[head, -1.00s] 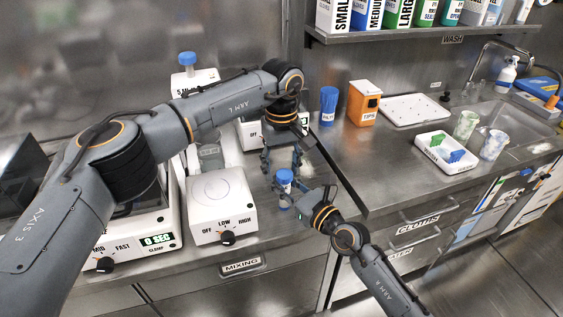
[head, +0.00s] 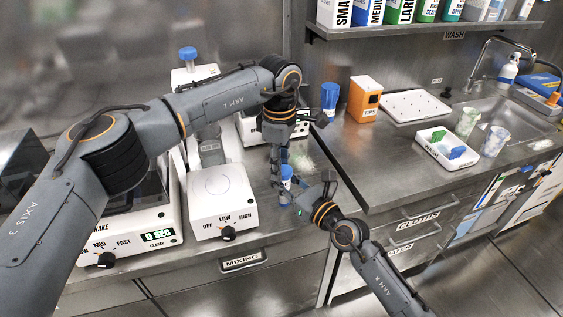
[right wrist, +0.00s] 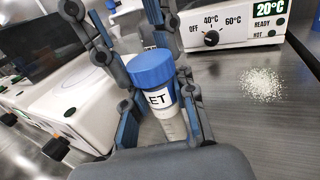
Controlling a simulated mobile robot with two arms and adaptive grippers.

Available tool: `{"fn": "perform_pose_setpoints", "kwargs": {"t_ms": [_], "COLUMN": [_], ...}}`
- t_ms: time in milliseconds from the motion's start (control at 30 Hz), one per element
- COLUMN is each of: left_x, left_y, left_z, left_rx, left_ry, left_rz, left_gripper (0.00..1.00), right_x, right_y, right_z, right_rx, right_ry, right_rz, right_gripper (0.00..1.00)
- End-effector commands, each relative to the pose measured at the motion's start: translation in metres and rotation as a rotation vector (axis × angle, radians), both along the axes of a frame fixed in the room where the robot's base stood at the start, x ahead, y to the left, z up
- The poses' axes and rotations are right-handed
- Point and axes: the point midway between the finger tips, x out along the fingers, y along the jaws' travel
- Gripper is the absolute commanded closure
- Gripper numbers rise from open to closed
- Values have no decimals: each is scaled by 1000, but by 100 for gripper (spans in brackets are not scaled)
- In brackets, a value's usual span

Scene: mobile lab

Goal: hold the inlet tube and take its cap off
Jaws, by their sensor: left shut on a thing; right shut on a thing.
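The inlet tube (head: 286,190) stands upright with its blue cap (head: 286,172) on, right of the mixer. In the right wrist view the tube (right wrist: 165,115) shows a white label ending in "ET" below the blue cap (right wrist: 152,68). My right gripper (head: 291,197) is shut on the tube's body, its fingers (right wrist: 163,122) on both sides. My left gripper (head: 281,172) reaches down from above and is shut at the blue cap. Its fingers show behind and beside the cap in the right wrist view; their exact contact is partly hidden.
A white mixer (head: 222,203) stands close on the left. A heater (right wrist: 225,28) stands behind the tube. White grains (right wrist: 262,85) lie on the counter. A blue-capped container (head: 329,100), orange tips box (head: 365,98) and white tray (head: 447,157) are further right.

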Motion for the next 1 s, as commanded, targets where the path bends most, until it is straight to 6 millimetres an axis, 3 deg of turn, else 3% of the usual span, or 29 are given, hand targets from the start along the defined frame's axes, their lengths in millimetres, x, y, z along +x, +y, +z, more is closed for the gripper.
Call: {"fn": "perform_pose_setpoints", "kwargs": {"t_ms": [33,800,1000], "left_x": [-3,-15,-14], "left_y": [4,-10,-13], "left_z": [-2,-1,-1], "left_rx": [11,11,10], "left_ry": [10,7,5], "left_rz": [105,1829,2172], "left_gripper": [100,100,100], "right_x": [4,5,5], "right_y": [-7,-7,-7], "right_z": [1,1,1], "right_rx": [0,0,0], "right_ry": [-4,-4,-5], "right_rz": [-15,-16,-15], "right_gripper": [100,100,100]}}
